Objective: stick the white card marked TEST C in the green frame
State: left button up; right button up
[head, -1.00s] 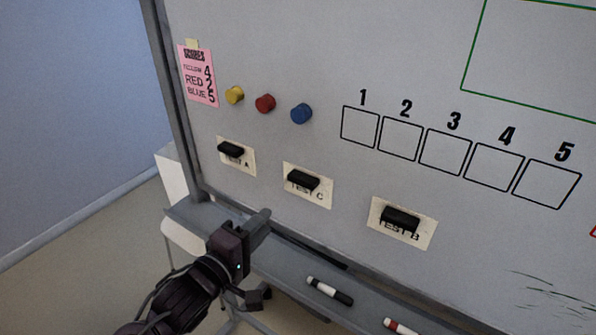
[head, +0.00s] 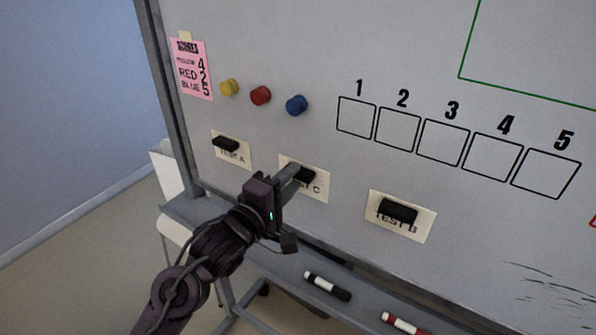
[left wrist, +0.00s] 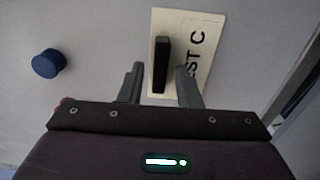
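The white card marked TEST C (head: 318,190) is on the whiteboard, between the TEST A and TEST B cards, with a black handle (head: 305,175) across it. My left gripper (head: 292,172) is at this card in the head view and covers part of its lettering. In the left wrist view the fingers (left wrist: 158,82) are open, one on each side of the lower end of the black handle (left wrist: 161,62), with gaps between. The green frame (head: 468,50) is drawn at the upper right of the board, cut off by the picture edge. My right gripper is not in view.
The TEST A card (head: 232,158) and TEST B card (head: 412,229) flank it. Yellow (head: 229,88), red (head: 261,96) and blue (head: 297,105) magnets sit above, near numbered boxes (head: 397,130). The tray below holds a black marker (head: 327,286) and a red marker (head: 402,323).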

pick_arm(q)
jog(key=shift+w+d, duration=0.25)
jog(key=shift+c, duration=0.5)
grip_shut()
jog(key=shift+p, duration=0.55)
